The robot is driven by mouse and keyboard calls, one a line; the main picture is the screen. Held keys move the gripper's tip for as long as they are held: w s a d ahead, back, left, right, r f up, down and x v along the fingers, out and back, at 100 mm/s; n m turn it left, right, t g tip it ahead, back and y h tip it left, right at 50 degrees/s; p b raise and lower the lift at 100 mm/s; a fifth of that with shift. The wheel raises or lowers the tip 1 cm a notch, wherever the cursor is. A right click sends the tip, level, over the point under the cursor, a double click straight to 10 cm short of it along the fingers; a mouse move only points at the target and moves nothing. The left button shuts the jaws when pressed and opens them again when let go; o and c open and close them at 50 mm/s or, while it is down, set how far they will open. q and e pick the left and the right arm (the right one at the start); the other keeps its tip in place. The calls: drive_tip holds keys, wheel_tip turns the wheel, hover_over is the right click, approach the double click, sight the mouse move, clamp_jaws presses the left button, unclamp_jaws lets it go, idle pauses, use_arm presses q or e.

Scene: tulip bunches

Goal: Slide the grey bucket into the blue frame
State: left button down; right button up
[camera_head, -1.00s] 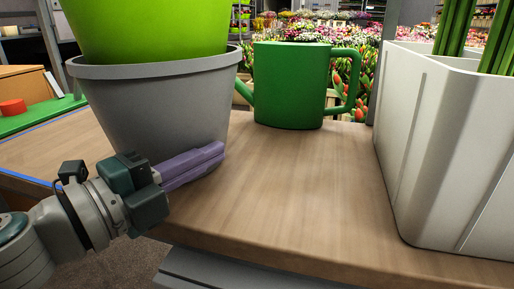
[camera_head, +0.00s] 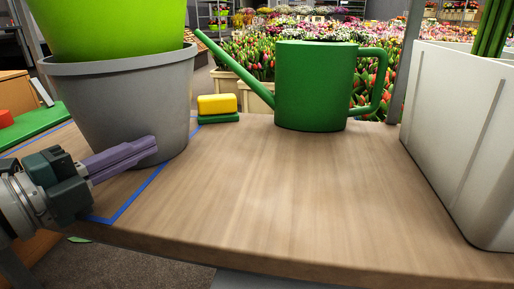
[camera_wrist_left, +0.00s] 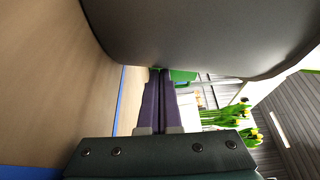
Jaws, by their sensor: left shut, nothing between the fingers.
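The grey bucket (camera_head: 130,105) stands upright on the wooden table at the left, with a bright green pot in its top. The blue frame (camera_head: 135,194) is a line on the table; its right side runs up to the bucket's base and is hidden there. In the left wrist view the fingers (camera_wrist_left: 160,75) point along the dark bucket wall (camera_wrist_left: 190,35). My right gripper is out of view.
A yellow and green sponge (camera_head: 217,106) lies behind the bucket on its right. A green watering can (camera_head: 315,88) stands at the back, and a white planter (camera_head: 455,140) at the right. The table's middle (camera_head: 270,190) is clear.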

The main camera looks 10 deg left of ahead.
sight(106, 147)
use_arm(q)
drive_tip(key=shift+w+a+f+b, duration=0.1)
drive_tip(key=shift+a+f+b, duration=0.15)
drive_tip(key=shift+a, duration=0.3)
drive_tip(key=shift+w+a+f+b, duration=0.15)
drive_tip(key=shift+a+b, duration=0.1)
drive_tip(key=shift+a, duration=0.25)
drive_tip(key=shift+a+r, duration=0.15)
drive_tip(key=shift+a, duration=0.05)
drive_tip(key=a, duration=0.2)
drive_tip(key=shift+a, duration=0.35)
drive_tip(key=shift+w+a+r, duration=0.1)
drive_tip(key=shift+a+r, duration=0.05)
drive_tip(key=shift+a, duration=0.25)
drive_tip(key=shift+d, duration=0.35)
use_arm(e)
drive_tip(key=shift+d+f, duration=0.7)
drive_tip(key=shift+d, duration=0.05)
use_arm(q)
drive_tip(key=shift+a, duration=0.15)
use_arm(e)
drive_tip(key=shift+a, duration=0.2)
